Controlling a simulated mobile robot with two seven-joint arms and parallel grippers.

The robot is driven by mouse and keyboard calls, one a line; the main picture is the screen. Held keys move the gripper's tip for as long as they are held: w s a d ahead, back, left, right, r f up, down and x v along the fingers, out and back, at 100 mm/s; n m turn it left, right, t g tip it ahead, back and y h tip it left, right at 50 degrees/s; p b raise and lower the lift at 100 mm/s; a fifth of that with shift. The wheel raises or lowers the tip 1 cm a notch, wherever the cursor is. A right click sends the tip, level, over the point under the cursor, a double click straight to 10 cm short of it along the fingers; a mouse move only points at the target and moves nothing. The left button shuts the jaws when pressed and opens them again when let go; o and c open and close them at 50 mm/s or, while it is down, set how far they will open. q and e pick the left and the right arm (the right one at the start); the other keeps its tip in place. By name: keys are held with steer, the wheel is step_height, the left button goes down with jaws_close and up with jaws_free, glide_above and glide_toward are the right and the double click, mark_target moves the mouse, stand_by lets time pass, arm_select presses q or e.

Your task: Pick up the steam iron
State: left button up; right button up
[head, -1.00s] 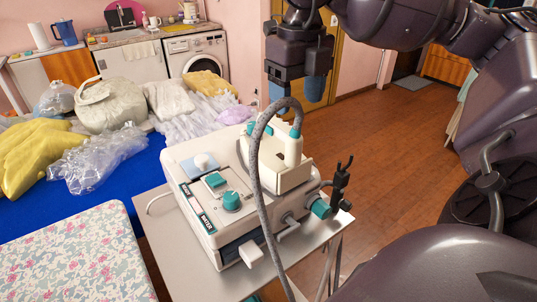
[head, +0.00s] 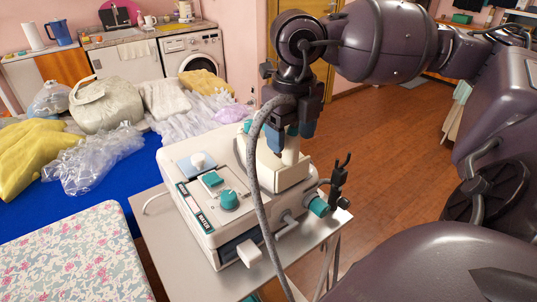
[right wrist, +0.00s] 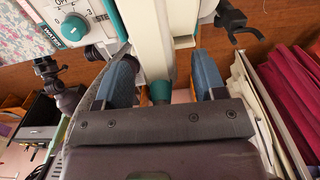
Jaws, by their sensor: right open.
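The cream steam iron (head: 268,168) with teal parts sits on top of the white steam station (head: 205,185). A grey ribbed hose (head: 256,175) arches up in front of it and partly hides it. My right gripper (head: 291,140) points down at the iron's upper part, with its blue fingers apart. In the right wrist view the open fingers (right wrist: 163,60) stand on either side of the cream iron (right wrist: 150,32) and a teal end piece (right wrist: 160,91). I cannot tell whether they touch it. My left gripper is not in view.
The station stands on a small grey table (head: 158,235) with a black clamp-like fitting (head: 340,182) at its right. A floral pressing board (head: 75,255) is at front left. A blue table (head: 100,197) holds bags and wrapped cloths. Open wooden floor lies at the right.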

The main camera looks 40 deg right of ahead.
jaws_close()
steer(key=shift+r, duration=0.15)
stand_by(0.4)
step_height(320, 180, up, 20)
steer(key=p, duration=0.2)
stand_by(0.3)
steer(key=c, duration=0.8)
jaws_free()
jaws_close()
